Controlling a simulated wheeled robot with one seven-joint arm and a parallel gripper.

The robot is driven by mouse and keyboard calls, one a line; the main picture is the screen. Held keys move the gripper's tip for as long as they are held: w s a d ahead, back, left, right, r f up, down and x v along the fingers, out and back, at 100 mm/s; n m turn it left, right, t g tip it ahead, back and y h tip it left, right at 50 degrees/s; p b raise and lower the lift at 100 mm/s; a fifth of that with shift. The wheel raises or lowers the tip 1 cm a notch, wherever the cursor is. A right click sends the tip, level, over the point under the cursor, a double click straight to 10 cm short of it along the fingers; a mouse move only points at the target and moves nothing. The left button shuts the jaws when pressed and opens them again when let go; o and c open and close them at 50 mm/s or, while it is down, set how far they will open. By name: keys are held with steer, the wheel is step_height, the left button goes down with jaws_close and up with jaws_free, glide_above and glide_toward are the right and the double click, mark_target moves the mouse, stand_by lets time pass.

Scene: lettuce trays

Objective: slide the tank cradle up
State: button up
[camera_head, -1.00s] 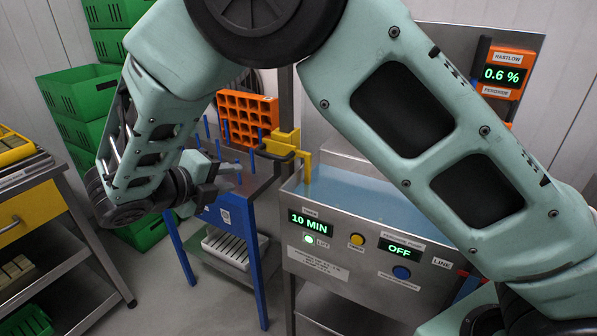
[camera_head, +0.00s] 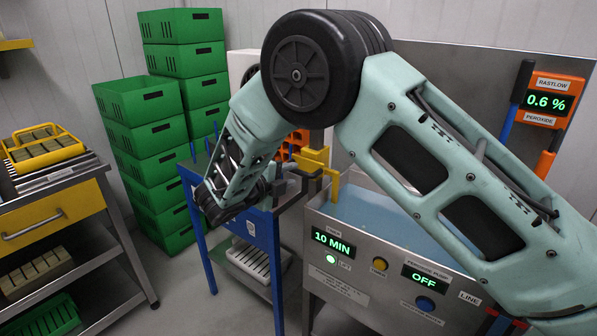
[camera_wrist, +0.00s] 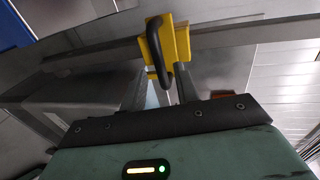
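The yellow tank cradle (camera_head: 314,161) sits on a grey upright post at the left end of the steel tank (camera_head: 345,243), with a yellow arm reaching into the blue liquid. In the wrist view its yellow block (camera_wrist: 181,43) carries a black loop handle (camera_wrist: 153,50). My gripper (camera_wrist: 160,80) is open, with one grey finger on each side below the handle; no contact is clear. In the head view my gripper (camera_head: 298,180) is close to the left of the cradle, partly hidden by my arm.
A blue-legged table (camera_head: 265,228) stands left of the tank, with an orange rack (camera_head: 299,140) behind. Green crates (camera_head: 150,165) are stacked at the back left. A steel cart (camera_head: 120,225) with a yellow drawer stands at the left.

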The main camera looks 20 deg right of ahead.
mark_target(297, 172)
steer(key=shift+x, duration=2.3)
jaws_close()
step_height(297, 172, up, 27)
steer(key=p, duration=2.4)
steer(key=shift+r, duration=0.4)
jaws_free()
steer(key=b+v, duration=0.5)
steer(key=v, duration=1.2)
steer(key=shift+a, duration=0.2)
